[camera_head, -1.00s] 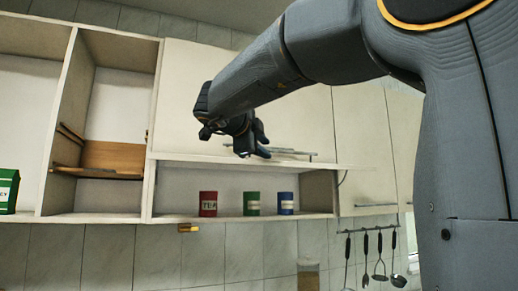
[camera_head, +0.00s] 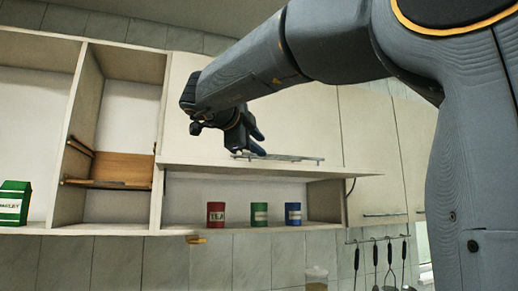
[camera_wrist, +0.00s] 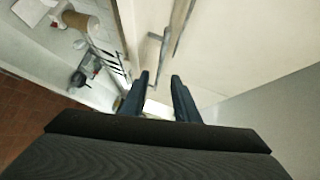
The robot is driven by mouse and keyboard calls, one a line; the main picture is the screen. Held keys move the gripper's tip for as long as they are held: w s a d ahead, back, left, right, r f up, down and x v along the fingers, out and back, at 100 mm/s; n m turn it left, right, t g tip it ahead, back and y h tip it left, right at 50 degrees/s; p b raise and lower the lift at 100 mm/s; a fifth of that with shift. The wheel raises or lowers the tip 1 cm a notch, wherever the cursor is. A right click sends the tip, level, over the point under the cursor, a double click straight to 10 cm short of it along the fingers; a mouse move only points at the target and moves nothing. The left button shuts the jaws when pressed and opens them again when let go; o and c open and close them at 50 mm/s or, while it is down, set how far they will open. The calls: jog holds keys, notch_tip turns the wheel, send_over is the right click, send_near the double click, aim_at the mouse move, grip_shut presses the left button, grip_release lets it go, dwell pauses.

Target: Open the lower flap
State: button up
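The lower flap (camera_head: 340,172) is swung up and stands out about level from the cabinet, seen nearly edge-on in the head view. Its long grey handle bar (camera_head: 300,158) shows just above that edge. The opening below is uncovered, with red, green and blue tins inside. My gripper (camera_head: 258,143) is just above the left part of the handle. In the wrist view the fingers of my gripper (camera_wrist: 160,78) are apart with nothing between them. A grey bar with a bracket (camera_wrist: 157,37) lies beyond the fingertips, clear of them.
The red tin (camera_head: 216,214), green tin (camera_head: 259,214) and blue tin (camera_head: 293,214) stand on the compartment floor. Open shelves with a green box (camera_head: 13,203) are at left. Closed doors (camera_head: 370,150) and hanging utensils (camera_head: 375,265) are at right.

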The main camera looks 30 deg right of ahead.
jog(key=shift+a+r, duration=0.2)
jog(key=shift+a, duration=0.05)
